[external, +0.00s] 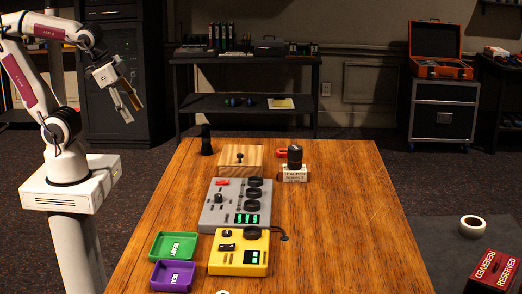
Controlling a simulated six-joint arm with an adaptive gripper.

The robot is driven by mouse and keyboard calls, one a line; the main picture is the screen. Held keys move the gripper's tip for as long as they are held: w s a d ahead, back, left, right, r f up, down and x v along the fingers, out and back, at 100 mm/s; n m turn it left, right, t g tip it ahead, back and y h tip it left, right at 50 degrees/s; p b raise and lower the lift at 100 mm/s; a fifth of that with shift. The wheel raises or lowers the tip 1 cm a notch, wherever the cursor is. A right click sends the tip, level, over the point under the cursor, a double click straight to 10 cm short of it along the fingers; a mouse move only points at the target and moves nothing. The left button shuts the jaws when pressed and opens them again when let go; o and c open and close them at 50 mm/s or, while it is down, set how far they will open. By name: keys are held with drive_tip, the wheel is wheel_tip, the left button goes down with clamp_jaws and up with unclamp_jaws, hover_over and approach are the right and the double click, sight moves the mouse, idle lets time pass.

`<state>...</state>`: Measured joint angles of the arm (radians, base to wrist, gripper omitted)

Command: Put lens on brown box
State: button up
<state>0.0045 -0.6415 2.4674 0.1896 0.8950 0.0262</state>
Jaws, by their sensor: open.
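A short dark cylinder (294,153), which looks like the lens, stands upright on a small labelled block (294,175) to the right of the box. A taller black object (207,140) stands at the far left of the table; I cannot tell whether it is a lens too. My gripper (132,101) is open and empty, in the air left of the table's far end, apart from all of these.
A grey mixer (208,212) and a yellow device (222,264) with a cable sit mid-table. A green tray (157,252) and a purple tray (156,284) lie at the left edge. A red curved item (281,153) lies behind the labelled block. The table's right side is clear.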

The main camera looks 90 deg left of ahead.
drive_tip(key=shift+n+t+h, duration=0.3)
drive_tip(key=shift+n+h, duration=0.4)
drive_tip(key=shift+h, duration=0.1)
drive_tip(key=shift+s+d+r, duration=0.1)
drive_tip(key=shift+s+d, duration=0.2)
drive_tip(key=shift+d, duration=0.35)
drive_tip(key=shift+s+d+r, duration=0.1)
drive_tip(key=shift+s+d, duration=0.15)
drive_tip(key=shift+d, duration=0.4)
drive_tip(key=shift+s+d+r, duration=0.1)
drive_tip(key=shift+s+d, duration=0.2)
drive_tip(key=shift+d, duration=0.35)
